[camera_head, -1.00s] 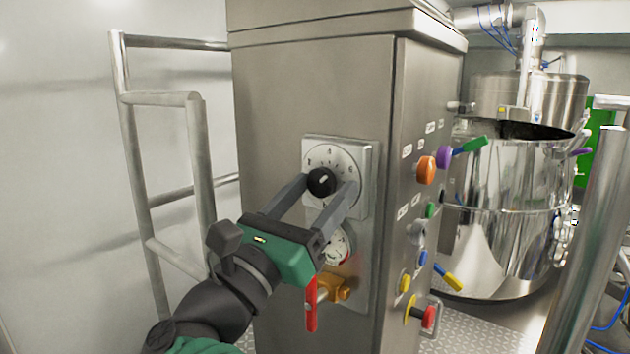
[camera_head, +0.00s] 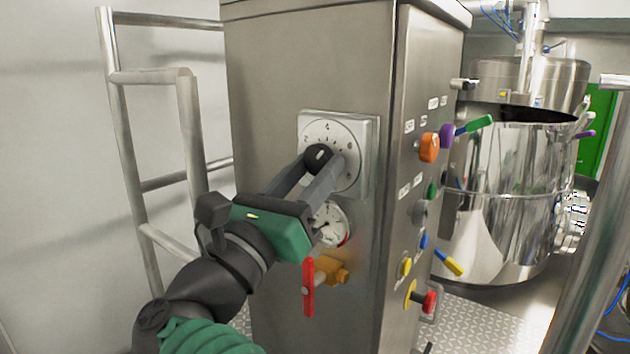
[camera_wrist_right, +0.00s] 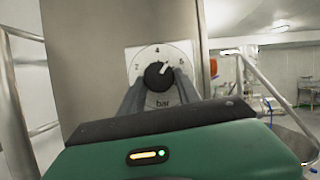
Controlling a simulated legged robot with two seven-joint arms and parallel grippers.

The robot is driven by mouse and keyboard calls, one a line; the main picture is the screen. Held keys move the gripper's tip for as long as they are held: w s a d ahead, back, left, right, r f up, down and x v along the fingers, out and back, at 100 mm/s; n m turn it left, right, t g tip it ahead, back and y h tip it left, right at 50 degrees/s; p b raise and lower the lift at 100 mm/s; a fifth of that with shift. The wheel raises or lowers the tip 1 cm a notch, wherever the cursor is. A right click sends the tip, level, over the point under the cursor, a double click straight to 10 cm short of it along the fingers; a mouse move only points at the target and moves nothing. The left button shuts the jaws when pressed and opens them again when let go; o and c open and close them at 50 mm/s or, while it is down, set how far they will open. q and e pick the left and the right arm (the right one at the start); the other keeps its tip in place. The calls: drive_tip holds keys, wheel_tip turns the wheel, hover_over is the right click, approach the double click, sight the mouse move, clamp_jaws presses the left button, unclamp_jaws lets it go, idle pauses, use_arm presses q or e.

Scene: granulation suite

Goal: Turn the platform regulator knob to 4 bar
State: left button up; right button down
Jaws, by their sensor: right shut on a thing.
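The regulator knob (camera_head: 317,156) is black and round, on a white square dial plate (camera_head: 311,118) on the steel cabinet's front face. In the right wrist view the knob (camera_wrist_right: 157,76) sits on a dial with "4" at the top, "2" at the left and "bar" below. Its white mark points up and right, clockwise of the 4. My right gripper (camera_head: 320,167) is shut on the knob, its grey fingers reaching up from the lower left and hiding the knob's lower sides. My left gripper is not in view.
Below the dial are a round gauge (camera_head: 331,224) and a red-handled valve (camera_head: 308,287), close to my gripper. The cabinet's right side carries several coloured buttons and levers, including an orange knob (camera_head: 429,147). A metal railing (camera_head: 190,130) stands left. A steel vessel (camera_head: 510,200) stands right.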

drive_tip(key=n+y+b, duration=0.1)
drive_tip(key=n+b, duration=0.2)
drive_tip(key=n+t+y+b, duration=0.1)
drive_tip(key=n+y+b, duration=0.1)
drive_tip(key=n+b, duration=0.1)
drive_tip(key=shift+s+d+f+n, duration=0.1)
drive_tip(key=shift+s+d+n, duration=0.05)
drive_tip(key=shift+n, duration=0.15)
drive_tip(key=n+y, duration=0.2)
drive_tip(key=n, duration=0.1)
drive_tip(key=shift+r+n, duration=0.25)
drive_tip(key=shift+n, duration=0.05)
drive_tip(key=n+y+p, duration=0.1)
drive_tip(key=n, duration=0.2)
drive_tip(key=shift+s+d+r, duration=0.1)
drive_tip(key=shift+s+r, duration=0.05)
drive_tip(key=shift+n+g+y+p, duration=0.3)
drive_tip(key=shift+n+p, duration=0.25)
drive_tip(key=shift+n, duration=0.35)
drive_tip(key=shift+f, duration=0.2)
